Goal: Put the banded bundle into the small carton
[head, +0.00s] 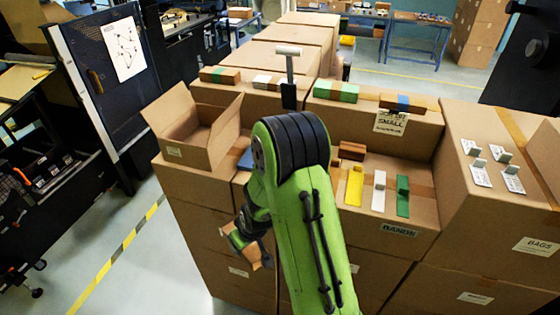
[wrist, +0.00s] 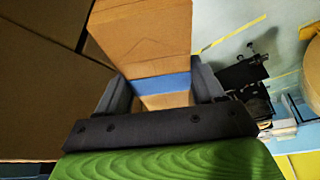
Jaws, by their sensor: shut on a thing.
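My gripper (head: 246,238) hangs low in front of the stacked cartons, left of my green arm. In the wrist view my gripper (wrist: 162,92) is shut on a brown bundle (wrist: 145,35) with a blue band (wrist: 165,83) around it. The bundle also shows in the head view (head: 262,252), partly hidden by the gripper. An open carton (head: 212,158) with raised flaps stands on the cartons at the left, above and left of the gripper. Its small front label is too small to read. The bundle is outside it and apart from it.
A bundle with a blue band (head: 402,103) lies above a sign (head: 391,122) reading SMALL. Yellow, white and green strips (head: 379,190) lie by the BANDS label. Another open carton (head: 545,150) is at the right edge. A dark board (head: 105,80) stands at the left; floor is clear below it.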

